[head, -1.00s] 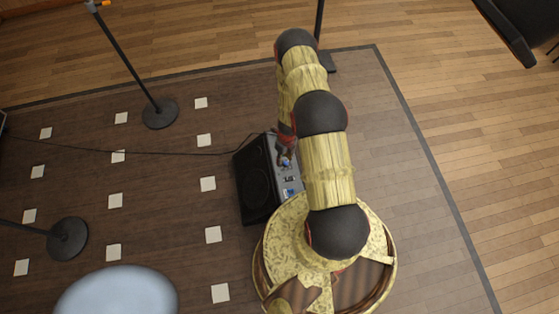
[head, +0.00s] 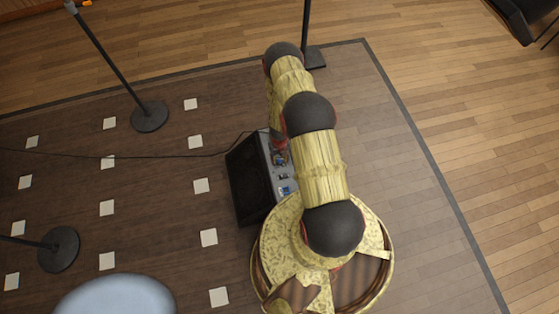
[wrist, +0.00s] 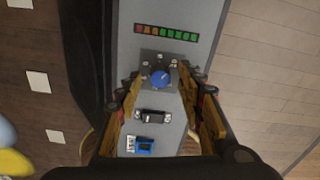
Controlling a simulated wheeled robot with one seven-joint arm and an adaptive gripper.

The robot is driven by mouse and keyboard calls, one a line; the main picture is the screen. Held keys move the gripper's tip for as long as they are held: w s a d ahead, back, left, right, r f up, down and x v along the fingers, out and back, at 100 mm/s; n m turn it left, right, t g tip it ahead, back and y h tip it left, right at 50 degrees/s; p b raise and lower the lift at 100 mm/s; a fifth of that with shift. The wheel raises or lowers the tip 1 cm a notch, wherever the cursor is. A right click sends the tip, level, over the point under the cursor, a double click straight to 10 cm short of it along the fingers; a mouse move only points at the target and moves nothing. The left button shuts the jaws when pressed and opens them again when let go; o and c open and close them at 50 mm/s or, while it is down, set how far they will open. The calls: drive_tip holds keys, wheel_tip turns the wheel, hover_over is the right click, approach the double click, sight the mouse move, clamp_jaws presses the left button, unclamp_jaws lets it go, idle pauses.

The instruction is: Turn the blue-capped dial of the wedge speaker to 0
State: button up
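The wedge speaker (head: 248,182) sits on the dark stage floor beside my base, its grey control panel facing my arm. In the wrist view the panel (wrist: 198,18) fills the middle. The blue-capped dial (wrist: 160,76) stands on a dark square plate with a pale scale around it; its exact setting is too small to read. My gripper (wrist: 160,80) is open, one finger left of the dial and one right, with visible gaps between them and the cap. In the head view my gripper (head: 279,150) is over the panel, partly hidden by my arm.
A row of red, orange and green lights (wrist: 166,33) lies beyond the dial. A black rocker switch (wrist: 153,115) and a blue socket (wrist: 145,146) lie nearer. Microphone stands (head: 150,116) and a cable (head: 190,156) are left of the speaker. Floor on the right is open.

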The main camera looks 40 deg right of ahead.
drive_tip(key=shift+f, duration=0.1)
drive_tip(key=shift+c, duration=0.9)
drive_tip(key=c, duration=0.8)
clamp_jaws()
